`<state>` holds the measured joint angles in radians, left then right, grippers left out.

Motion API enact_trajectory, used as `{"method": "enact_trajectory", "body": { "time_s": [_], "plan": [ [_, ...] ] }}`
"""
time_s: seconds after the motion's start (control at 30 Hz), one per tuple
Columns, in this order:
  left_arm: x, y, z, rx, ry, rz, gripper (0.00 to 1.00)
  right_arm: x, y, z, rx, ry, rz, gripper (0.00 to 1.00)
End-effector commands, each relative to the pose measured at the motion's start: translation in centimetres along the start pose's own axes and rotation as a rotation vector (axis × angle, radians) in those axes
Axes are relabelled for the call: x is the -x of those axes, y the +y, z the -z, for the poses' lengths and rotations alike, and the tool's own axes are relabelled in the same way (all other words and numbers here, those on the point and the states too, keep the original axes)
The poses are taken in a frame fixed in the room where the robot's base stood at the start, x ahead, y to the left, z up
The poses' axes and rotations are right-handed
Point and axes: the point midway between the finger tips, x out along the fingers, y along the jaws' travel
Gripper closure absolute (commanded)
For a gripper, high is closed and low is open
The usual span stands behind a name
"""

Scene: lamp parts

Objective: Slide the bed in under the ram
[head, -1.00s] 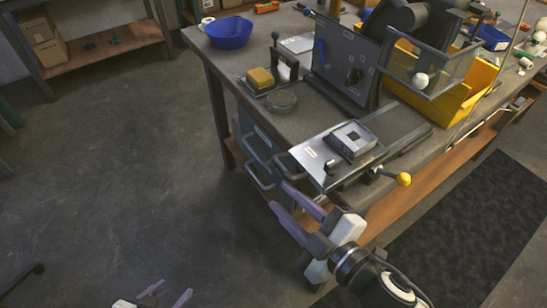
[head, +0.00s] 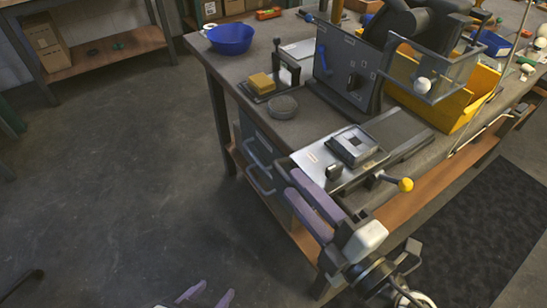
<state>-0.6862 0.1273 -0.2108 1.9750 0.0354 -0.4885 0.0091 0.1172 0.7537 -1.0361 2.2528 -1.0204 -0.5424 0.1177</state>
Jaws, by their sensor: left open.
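The bed (head: 316,158) is a bright metal plate on dark rails at the bench's front edge. A grey block with a square recess (head: 354,146) sits on it. A dark handle shows at its near left end. The ram is not clearly visible; the dark press housing (head: 345,65) and clear guard (head: 425,75) stand behind. My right gripper (head: 291,182) has its purple fingertips close to the bed's near left end, over the handle in the picture. Contact and finger gap are unclear. My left gripper (head: 205,292) is open and empty, low at the bottom edge, away from the bench.
A lever with a yellow knob (head: 405,184) sticks out at the bed's right. A grey disc (head: 283,106), a yellow sponge-like block (head: 261,82) and a blue bowl (head: 231,38) are on the bench. The floor at left is free.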

Motion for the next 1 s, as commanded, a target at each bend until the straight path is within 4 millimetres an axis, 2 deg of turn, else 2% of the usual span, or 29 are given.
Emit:
{"method": "enact_trajectory", "body": {
  "time_s": [0.03, 0.2, 0.4, 0.6, 0.87, 1.0],
  "plan": [
    [0.3, -0.1, 0.3, 0.001, -0.001, 0.001, 0.51, -1.0, 0.5, 0.1, 0.002, 0.001, -0.005, 0.71],
    [0.7, -0.2, 0.4, 0.003, -0.005, 0.004, 0.51, -4.3, 0.4, 0.1, 0.002, 0.002, -0.003, 0.71],
    [0.9, -0.3, 0.4, 0.005, -0.006, 0.006, 0.51, -7.4, 0.2, 0.1, 0.000, 0.002, -0.002, 0.71],
    [1.0, -0.3, 0.5, 0.005, -0.007, 0.007, 0.51, -8.7, 0.1, 0.1, -0.001, 0.002, 0.001, 0.71],
    [0.9, -0.3, 0.4, 0.005, -0.007, 0.007, 0.51, -8.7, 0.0, 0.1, -0.001, 0.002, 0.001, 0.71],
    [0.9, -0.4, 0.4, 0.005, -0.006, 0.007, 0.51, -8.7, 0.0, 0.1, -0.001, 0.002, 0.001, 0.95]
  ]
}}
